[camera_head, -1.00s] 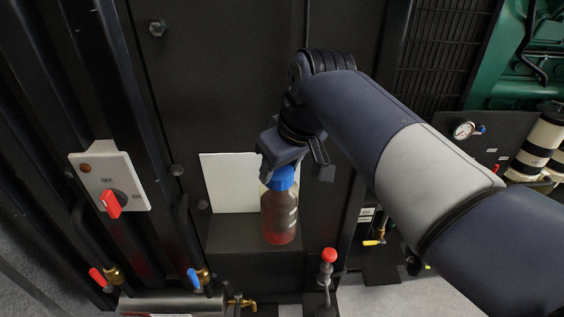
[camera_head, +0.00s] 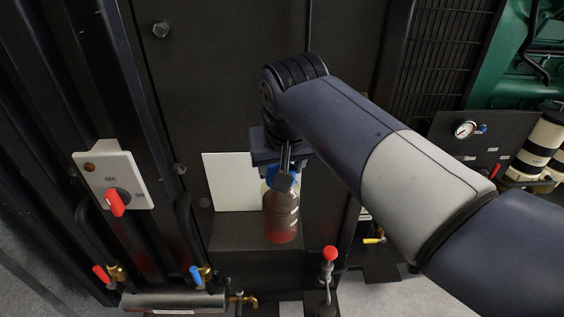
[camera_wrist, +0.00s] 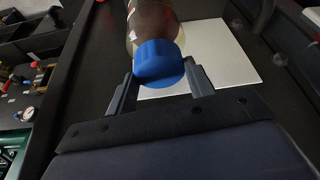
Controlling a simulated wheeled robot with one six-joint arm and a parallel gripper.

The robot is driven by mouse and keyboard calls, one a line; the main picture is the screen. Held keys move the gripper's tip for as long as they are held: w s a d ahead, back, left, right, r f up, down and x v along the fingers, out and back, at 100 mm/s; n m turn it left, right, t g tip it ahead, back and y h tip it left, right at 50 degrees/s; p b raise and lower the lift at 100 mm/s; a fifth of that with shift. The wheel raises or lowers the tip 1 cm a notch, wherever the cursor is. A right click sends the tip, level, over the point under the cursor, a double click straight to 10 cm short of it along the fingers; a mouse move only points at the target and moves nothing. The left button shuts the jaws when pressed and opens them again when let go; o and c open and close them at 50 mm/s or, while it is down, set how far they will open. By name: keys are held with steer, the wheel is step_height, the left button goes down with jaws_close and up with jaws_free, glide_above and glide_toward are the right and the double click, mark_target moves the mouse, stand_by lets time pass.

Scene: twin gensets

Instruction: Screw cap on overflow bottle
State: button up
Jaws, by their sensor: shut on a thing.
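The overflow bottle (camera_head: 281,215) is clear with reddish liquid low in it and stands upright on a dark ledge against the dark panel. It also shows in the wrist view (camera_wrist: 153,22). The blue cap (camera_wrist: 158,62) sits at the bottle's mouth; I cannot tell how tightly it is seated. My gripper (camera_head: 284,178) is above the bottle, pointing down, with its fingers at the cap's sides. In the wrist view my gripper (camera_wrist: 160,84) has one finger on each side of the cap and is shut on it. In the head view a finger partly hides the cap.
A white plate (camera_head: 228,181) is behind the bottle. A switch box with a red knob (camera_head: 116,203) is at left. Red and blue valve handles (camera_head: 195,276) are below it. A red-topped lever (camera_head: 329,254) stands right of the ledge. A gauge panel (camera_head: 464,130) is at far right.

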steer(key=shift+m, duration=0.4)
steer(key=o, duration=1)
steer(key=shift+o, duration=0.2)
steer(key=shift+c, duration=0.5)
steer(key=shift+d+n+y, duration=0.1)
steer(key=shift+n+y, duration=0.2)
steer(key=shift+n, duration=0.8)
steer(key=shift+w+d+n+g+y+p, duration=0.1)
steer(key=shift+n+g+y+p, duration=0.2)
steer(key=shift+n, duration=0.75)
steer(key=shift+d+n+g+y+p, duration=0.15)
steer(key=shift+n+y, duration=0.25)
steer(key=shift+n, duration=0.65)
steer(key=shift+a+n, duration=0.1)
steer(key=shift+n, duration=0.2)
